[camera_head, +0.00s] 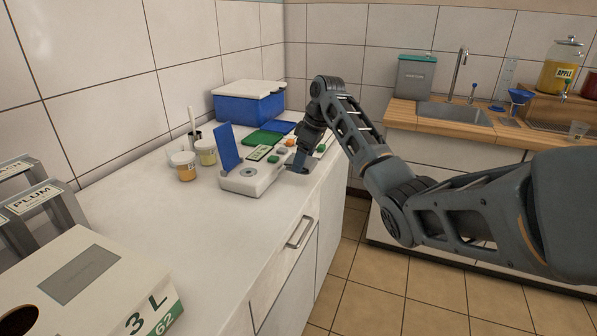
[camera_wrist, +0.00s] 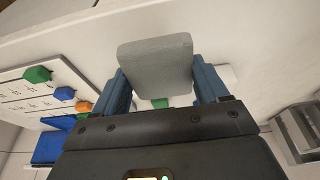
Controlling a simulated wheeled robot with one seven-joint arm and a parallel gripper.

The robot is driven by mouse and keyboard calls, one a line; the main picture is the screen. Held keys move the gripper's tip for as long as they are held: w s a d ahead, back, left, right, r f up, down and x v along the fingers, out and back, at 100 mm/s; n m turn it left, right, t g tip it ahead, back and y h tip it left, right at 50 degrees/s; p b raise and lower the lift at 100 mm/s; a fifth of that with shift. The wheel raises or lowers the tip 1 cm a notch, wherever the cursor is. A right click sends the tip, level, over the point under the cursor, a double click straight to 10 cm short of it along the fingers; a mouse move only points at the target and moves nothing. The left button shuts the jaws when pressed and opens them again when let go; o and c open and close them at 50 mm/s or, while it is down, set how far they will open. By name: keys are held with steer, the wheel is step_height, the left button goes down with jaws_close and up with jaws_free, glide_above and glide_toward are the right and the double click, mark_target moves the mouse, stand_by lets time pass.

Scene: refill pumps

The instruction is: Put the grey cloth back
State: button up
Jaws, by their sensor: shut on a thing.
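The grey cloth (camera_wrist: 157,65) looks like a folded, rounded block in the wrist view. It sits between the two blue fingers of my gripper (camera_wrist: 160,85), which is shut on it. In the head view my gripper (camera_head: 297,163) is low over the right edge of the white counter, beside the white device with the raised blue lid (camera_head: 250,178). The cloth cannot be clearly made out there, and I cannot tell whether it touches the counter.
A white board with coloured knobs (camera_wrist: 50,88) lies close to my gripper. Two small jars (camera_head: 185,168), a green mat (camera_head: 264,139) and a blue box (camera_head: 248,106) stand further left and back. The counter's front stretch (camera_head: 200,225) is clear. A sink (camera_head: 455,113) is across the floor.

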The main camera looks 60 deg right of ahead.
mark_target(298, 183)
steer(key=shift+w+a+f, duration=0.25)
steer(key=shift+w+f, duration=0.2)
steer(key=shift+w, duration=0.3)
steer(key=shift+f+p, duration=0.35)
steer(key=shift+f, duration=1.7)
steer(key=shift+a+f, duration=0.1)
steer(key=shift+f, duration=0.05)
steer(key=o, duration=1)
steer(key=v, duration=1.2)
steer(key=shift+b, duration=0.4)
